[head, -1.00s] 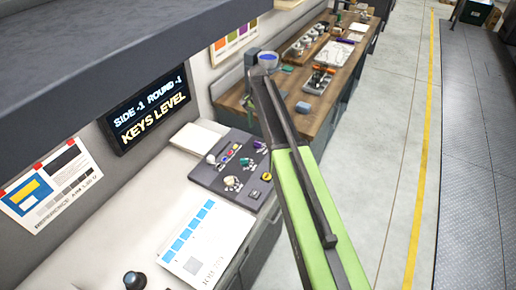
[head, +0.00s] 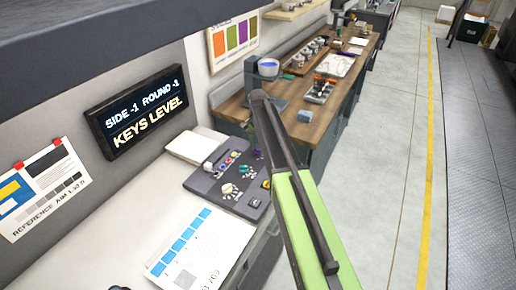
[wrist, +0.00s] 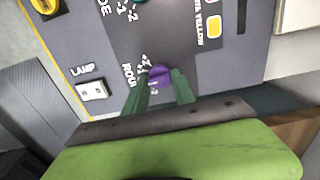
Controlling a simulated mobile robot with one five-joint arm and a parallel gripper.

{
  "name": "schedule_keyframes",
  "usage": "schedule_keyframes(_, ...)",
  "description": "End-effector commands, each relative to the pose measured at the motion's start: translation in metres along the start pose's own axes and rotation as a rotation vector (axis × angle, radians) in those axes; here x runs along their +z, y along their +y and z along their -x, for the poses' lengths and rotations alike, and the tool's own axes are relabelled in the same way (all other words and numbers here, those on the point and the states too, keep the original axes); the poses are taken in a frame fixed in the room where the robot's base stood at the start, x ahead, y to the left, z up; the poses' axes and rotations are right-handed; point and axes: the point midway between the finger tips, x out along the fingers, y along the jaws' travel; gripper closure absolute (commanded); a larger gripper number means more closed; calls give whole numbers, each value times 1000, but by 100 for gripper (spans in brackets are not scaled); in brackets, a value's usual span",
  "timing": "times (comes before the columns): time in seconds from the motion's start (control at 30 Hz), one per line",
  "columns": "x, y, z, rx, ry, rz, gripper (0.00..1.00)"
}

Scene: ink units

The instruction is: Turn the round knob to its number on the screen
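A sheet with blue squares (head: 210,245) lies before the panel.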

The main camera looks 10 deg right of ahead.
Motion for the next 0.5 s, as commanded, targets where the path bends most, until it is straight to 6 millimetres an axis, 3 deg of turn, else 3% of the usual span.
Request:
schedule_keyframes(0.03,0,0,0,1,0,0,80)
schedule_keyframes(0.2,0,0,0,1,0,0,100)
schedule_keyframes(0.5,0,0,0,1,-1,32,100)
